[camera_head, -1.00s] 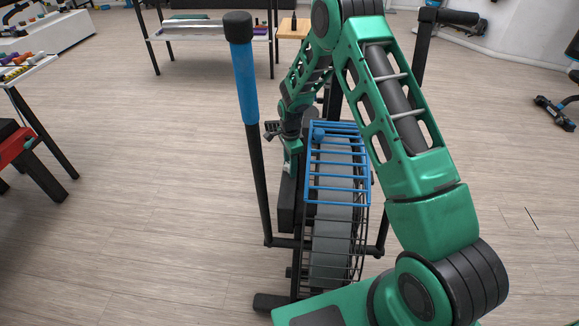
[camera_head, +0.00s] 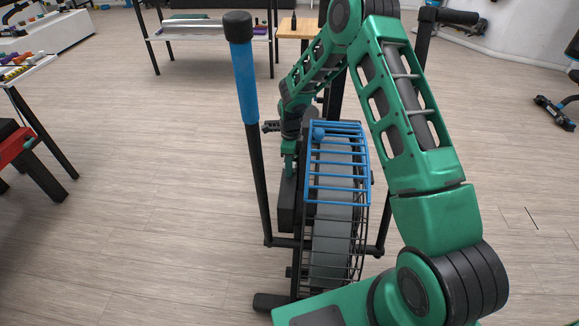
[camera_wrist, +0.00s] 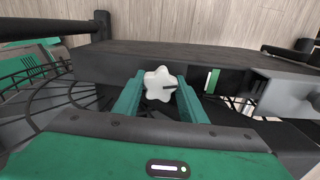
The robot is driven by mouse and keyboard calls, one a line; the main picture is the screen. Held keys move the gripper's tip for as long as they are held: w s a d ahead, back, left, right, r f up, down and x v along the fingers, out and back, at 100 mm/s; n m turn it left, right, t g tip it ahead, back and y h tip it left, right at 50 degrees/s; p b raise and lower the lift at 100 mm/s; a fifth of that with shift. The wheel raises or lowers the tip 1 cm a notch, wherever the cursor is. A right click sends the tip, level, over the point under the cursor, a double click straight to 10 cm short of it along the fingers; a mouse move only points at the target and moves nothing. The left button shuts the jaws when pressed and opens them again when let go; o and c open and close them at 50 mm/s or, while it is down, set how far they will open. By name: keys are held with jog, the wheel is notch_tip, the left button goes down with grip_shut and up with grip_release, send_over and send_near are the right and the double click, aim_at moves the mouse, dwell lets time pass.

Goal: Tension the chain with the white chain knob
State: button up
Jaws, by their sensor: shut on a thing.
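The white chain knob (camera_wrist: 158,84) is star-shaped with rounded lobes and a dark pointer line. It sits at the side of a dark, box-like chain housing (camera_wrist: 215,60) in the wrist view. My gripper (camera_wrist: 160,90) has its two green fingers on either side of the knob, shut on it. In the head view my gripper (camera_head: 288,168) reaches down at the left side of the exercise machine, and the knob cannot be made out there. A small green-and-white indicator strip (camera_wrist: 212,81) shows on the housing, right of the knob.
The machine has a blue wire guard (camera_head: 338,185) over a curved, caged wheel. A blue-and-black upright handle (camera_head: 244,85) stands close left of my gripper. A red-and-black object (camera_head: 18,145) is at far left. Open wooden floor (camera_head: 160,200) lies left of the machine.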

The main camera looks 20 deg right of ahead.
jog(key=shift+w+r+m, duration=0.1)
jog(key=shift+w+m, duration=0.05)
jog(key=shift+m, duration=0.65)
jog(key=o, duration=1)
jog(key=shift+c, duration=0.2)
jog(key=shift+o, duration=0.5)
notch_tip(320, 180, up, 11)
jog(key=shift+f, duration=0.2)
